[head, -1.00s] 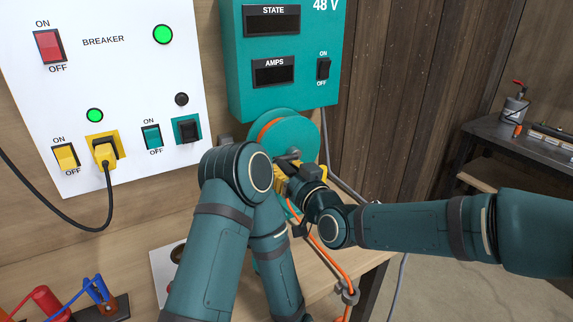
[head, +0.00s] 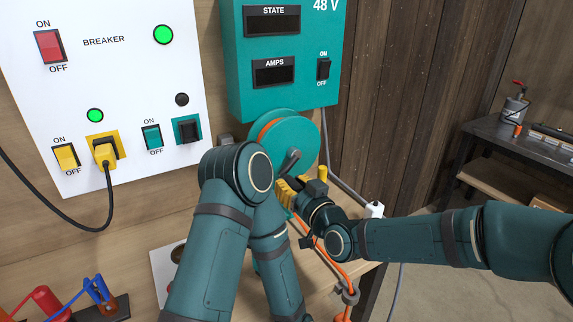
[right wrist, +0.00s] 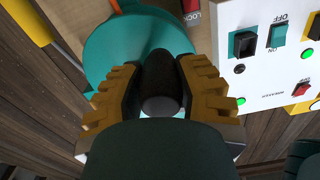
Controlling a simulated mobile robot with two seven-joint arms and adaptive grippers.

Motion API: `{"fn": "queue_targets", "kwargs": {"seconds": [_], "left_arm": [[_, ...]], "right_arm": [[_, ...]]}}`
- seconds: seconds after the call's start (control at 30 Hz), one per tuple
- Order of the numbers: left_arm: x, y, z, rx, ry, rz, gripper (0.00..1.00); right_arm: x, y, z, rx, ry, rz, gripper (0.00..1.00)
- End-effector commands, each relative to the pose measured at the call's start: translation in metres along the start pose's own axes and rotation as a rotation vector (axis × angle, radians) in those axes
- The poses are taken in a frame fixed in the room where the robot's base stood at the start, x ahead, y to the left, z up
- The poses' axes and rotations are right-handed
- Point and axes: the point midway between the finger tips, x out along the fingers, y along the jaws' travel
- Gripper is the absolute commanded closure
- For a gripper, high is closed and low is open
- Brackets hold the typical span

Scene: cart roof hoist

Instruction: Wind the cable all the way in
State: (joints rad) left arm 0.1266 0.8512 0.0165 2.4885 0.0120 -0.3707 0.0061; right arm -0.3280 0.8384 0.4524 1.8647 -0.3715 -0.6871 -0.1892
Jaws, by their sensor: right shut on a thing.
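The teal cable reel (head: 308,132) is mounted below the teal supply box, with orange cable (head: 268,130) wound on it. Its grey crank (head: 290,161) points down over the reel's face. My right gripper (head: 288,190), with yellow fingers, is at the reel's lower front. In the right wrist view, its fingers are shut on the dark crank handle (right wrist: 161,82), with the teal reel (right wrist: 112,45) behind. The loose orange cable (head: 338,268) runs down to a grey guide (head: 348,293) at the bench edge. My left arm's folded links cover part of the bench; its gripper is out of sight.
A white breaker panel (head: 108,75) stands at the left, with a yellow plug (head: 104,153) and black lead. The supply box (head: 284,95) is above the reel. A white object (head: 374,210) shows behind my right arm. Open floor lies at the right.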

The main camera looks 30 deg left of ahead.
Motion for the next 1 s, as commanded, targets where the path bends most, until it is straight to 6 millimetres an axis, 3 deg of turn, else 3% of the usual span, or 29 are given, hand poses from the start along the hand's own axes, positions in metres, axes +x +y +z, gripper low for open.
{"fn": "queue_targets", "kwargs": {"seconds": [0.03, 0.1, 0.43, 0.7, 1.0], "left_arm": [[0.000, -0.002, -0.002, -0.004, 0.003, -0.003, 1.00], [0.000, -0.002, -0.002, -0.005, 0.003, -0.004, 1.00], [0.000, -0.003, -0.002, -0.004, 0.003, -0.004, 1.00], [0.000, -0.002, -0.001, -0.004, 0.002, -0.003, 1.00], [0.000, -0.002, -0.002, -0.004, 0.003, -0.003, 1.00]], "right_arm": [[0.000, 0.017, -0.005, -0.001, 0.021, 0.023, 0.96], [0.000, 0.024, -0.001, -0.002, 0.022, 0.022, 0.96], [0.001, 0.024, -0.001, -0.006, 0.027, 0.013, 0.96], [0.002, 0.050, -0.002, -0.005, 0.029, 0.009, 0.95], [0.003, 0.050, -0.002, -0.007, 0.028, 0.002, 0.95]]}}
